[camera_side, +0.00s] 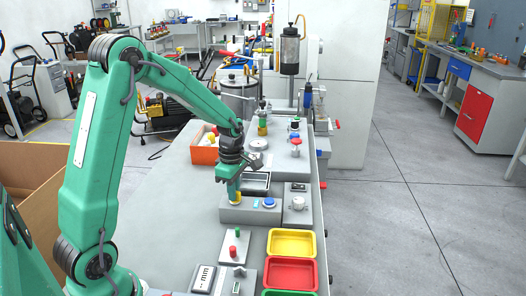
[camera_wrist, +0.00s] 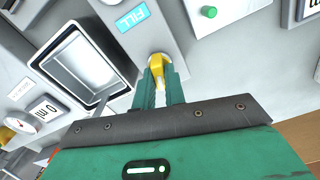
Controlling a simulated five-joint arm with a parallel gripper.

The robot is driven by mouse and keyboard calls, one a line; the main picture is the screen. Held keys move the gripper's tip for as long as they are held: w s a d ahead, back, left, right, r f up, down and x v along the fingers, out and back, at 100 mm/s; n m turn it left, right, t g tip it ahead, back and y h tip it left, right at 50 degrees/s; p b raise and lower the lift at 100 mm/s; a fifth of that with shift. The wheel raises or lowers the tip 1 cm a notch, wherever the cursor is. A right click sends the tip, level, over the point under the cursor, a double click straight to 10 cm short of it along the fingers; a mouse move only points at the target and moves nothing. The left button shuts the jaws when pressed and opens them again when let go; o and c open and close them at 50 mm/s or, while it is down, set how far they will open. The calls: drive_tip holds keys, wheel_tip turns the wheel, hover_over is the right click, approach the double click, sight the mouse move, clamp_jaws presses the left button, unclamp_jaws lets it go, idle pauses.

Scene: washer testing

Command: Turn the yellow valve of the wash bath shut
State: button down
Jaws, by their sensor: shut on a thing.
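The yellow valve (camera_wrist: 158,62) sits on a grey block (camera_wrist: 175,35) beside a cyan FILL label (camera_wrist: 132,18) in the wrist view. My gripper (camera_wrist: 160,76) is shut on its handle, with one green finger on each side. Part of the valve is hidden between the fingers. An open metal-lined basin (camera_wrist: 85,60), which looks like the wash bath, lies left of the block. In the side view my gripper (camera_side: 234,192) points down onto the yellow valve (camera_side: 236,202), at the left end of the grey block (camera_side: 250,215). A blue knob (camera_side: 269,202) is on its right.
A box with a green button (camera_wrist: 208,12) is near the valve at the top right of the wrist view. In the side view, yellow (camera_side: 291,254) and red trays stand in front, with an orange bin (camera_side: 203,156) behind.

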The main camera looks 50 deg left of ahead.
drive_tip(key=shift+n, duration=1.6)
drive_tip(key=c, duration=1.5)
unclamp_jaws()
drive_tip(key=shift+o, duration=0.2)
drive_tip(key=shift+r, duration=3.95)
